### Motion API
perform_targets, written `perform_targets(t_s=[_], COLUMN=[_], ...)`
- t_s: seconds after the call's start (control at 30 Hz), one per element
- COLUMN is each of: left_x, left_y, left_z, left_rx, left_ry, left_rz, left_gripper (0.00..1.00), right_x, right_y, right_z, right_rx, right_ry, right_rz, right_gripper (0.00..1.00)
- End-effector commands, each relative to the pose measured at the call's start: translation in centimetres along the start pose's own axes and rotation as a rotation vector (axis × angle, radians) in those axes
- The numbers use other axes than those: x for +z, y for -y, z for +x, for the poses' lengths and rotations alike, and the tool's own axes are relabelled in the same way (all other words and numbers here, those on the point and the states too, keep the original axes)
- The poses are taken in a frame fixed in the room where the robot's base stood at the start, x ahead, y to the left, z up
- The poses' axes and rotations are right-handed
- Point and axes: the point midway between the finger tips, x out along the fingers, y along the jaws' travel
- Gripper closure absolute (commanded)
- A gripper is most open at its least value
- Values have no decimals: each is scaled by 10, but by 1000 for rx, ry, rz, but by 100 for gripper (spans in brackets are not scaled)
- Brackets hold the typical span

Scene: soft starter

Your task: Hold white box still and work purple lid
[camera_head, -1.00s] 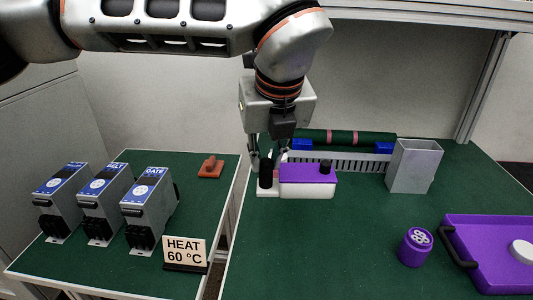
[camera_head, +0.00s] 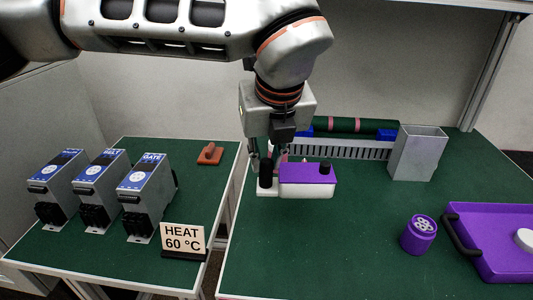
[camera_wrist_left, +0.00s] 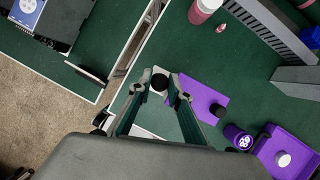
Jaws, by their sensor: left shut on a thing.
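The white box (camera_head: 307,192) with its purple lid (camera_head: 307,172) is on the right green bench. A black knob (camera_head: 325,167) stands on the lid's right end. At the box's left end, a black upright post (camera_head: 265,174) rises from a white base. My left gripper (camera_head: 269,163) points down there. In the left wrist view, its fingertips (camera_wrist_left: 165,85) close in on both sides of the black post (camera_wrist_left: 159,82), with the purple lid (camera_wrist_left: 205,98) just to the right. Part of the box's left end is hidden by the fingers. My right gripper is not in view.
A slotted grey rail (camera_head: 345,149) and an open grey bin (camera_head: 416,154) stand behind. A purple jar (camera_head: 419,235) and a purple tray (camera_head: 475,262) are at the right. The bench's front middle is clear. A gap separates the left table, with its HEAT sign (camera_head: 184,239).

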Motion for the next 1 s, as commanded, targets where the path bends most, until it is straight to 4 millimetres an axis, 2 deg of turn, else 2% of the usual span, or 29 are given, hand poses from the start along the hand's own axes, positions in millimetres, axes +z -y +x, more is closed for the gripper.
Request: perform_targets(t_s=[1.0], left_x=[-14], left_y=[0], left_z=[34], left_rx=[-1], left_ry=[0], left_rz=[0], left_gripper=[100], right_x=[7], right_y=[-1], right_z=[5], right_rx=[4], right_ry=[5], right_rz=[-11], right_gripper=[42])
